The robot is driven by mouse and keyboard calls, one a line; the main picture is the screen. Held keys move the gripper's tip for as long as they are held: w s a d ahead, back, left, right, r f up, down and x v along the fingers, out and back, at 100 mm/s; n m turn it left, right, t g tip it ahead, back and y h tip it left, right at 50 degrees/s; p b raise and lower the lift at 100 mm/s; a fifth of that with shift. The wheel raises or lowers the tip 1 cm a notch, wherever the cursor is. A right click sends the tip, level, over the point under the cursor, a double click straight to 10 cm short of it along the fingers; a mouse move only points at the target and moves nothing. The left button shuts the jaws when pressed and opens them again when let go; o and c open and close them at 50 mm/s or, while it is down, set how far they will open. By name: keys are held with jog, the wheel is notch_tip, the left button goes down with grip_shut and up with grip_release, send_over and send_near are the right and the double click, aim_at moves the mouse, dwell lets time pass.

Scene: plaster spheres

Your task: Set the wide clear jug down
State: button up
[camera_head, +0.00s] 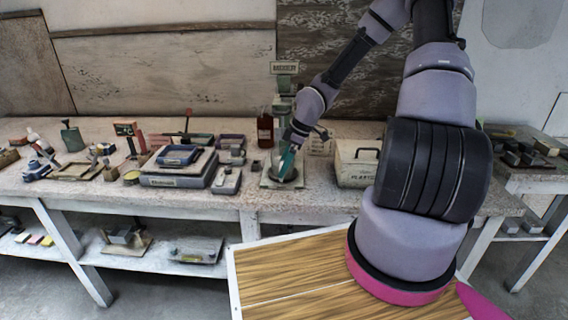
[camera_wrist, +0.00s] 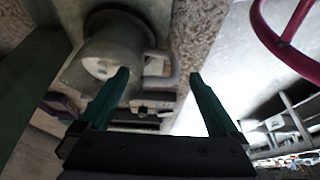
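A grey, see-through-looking vessel with a side handle (camera_wrist: 112,48), seemingly the wide clear jug, shows in the upper left of the wrist view. My gripper (camera_wrist: 160,74) has its two teal fingers spread wide. The left fingertip overlaps the vessel's edge in the picture, and the handle shows between the fingertips with gaps. I see no grip on it. In the head view my gripper (camera_head: 287,163) points down over the base of a green upright stand (camera_head: 284,85) on the bench. I cannot make out the jug there.
A cream box with a black handle (camera_head: 356,165) stands right of my gripper. A dark red bottle (camera_head: 265,130) stands behind it, left. Trays and blocks (camera_head: 178,157) crowd the bench to the left. Bare bench top (camera_head: 245,190) shows near the front edge.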

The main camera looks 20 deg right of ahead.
jog(key=s+d+r+m+h, duration=0.3)
jog(key=s+d+r+m, duration=0.15)
jog(key=r, duration=0.75)
jog(key=s+d+r+m+h, duration=0.3)
jog(key=s+r+m, duration=0.2)
jog(key=r, duration=0.6)
jog(key=s+a+r+m+t+y, duration=0.1)
jog(key=s+r+m+t+y, duration=0.1)
jog(key=s+r, duration=0.4)
jog(key=s+a+r+m+t+y, duration=0.1)
jog(key=s+a+r+m+t, duration=0.1)
jog(key=s+r+m, duration=0.4)
notch_tip(320, 180, up, 4)
jog(key=shift+s+a+f+m+t+y, duration=0.1)
jog(key=shift+s+a+m+t+y, duration=0.15)
jog(key=shift+m+t+y, duration=0.45)
jog(key=shift+t+h, duration=0.3)
jog(key=shift+h, duration=0.1)
